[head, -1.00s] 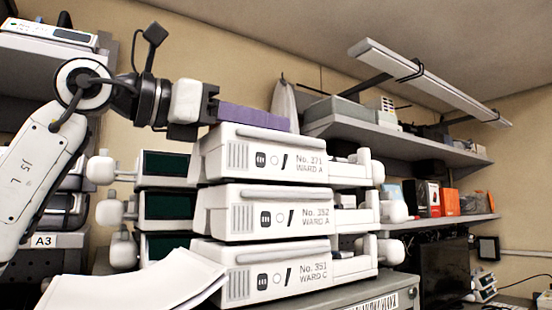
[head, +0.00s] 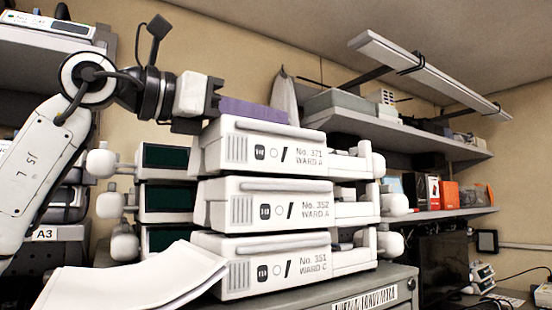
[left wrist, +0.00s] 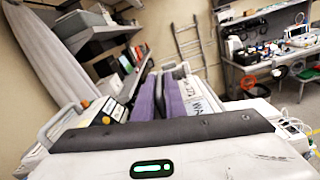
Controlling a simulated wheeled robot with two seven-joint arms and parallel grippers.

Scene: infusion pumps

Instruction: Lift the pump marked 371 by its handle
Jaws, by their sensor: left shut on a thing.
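The pump marked 371 (head: 290,152) is white, reads WARD A and is the top one of a stack of three. Its pale handle (head: 275,128) runs along the upper front edge. My left gripper (head: 255,112) reaches in from the left, its purple fingers at the top of this pump, just behind the front of the handle. In the left wrist view the two purple fingers (left wrist: 160,100) are close together, shut on the handle; the grip itself is mostly hidden. Pump 371 still appears to rest on the pump below. My right gripper is not in view.
Below are pump 352 (head: 290,212) and pump 351 (head: 285,272), on a grey cabinet (head: 395,290). White papers (head: 150,280) lie in front. A wall shelf (head: 400,135) is behind right; space above the stack looks free.

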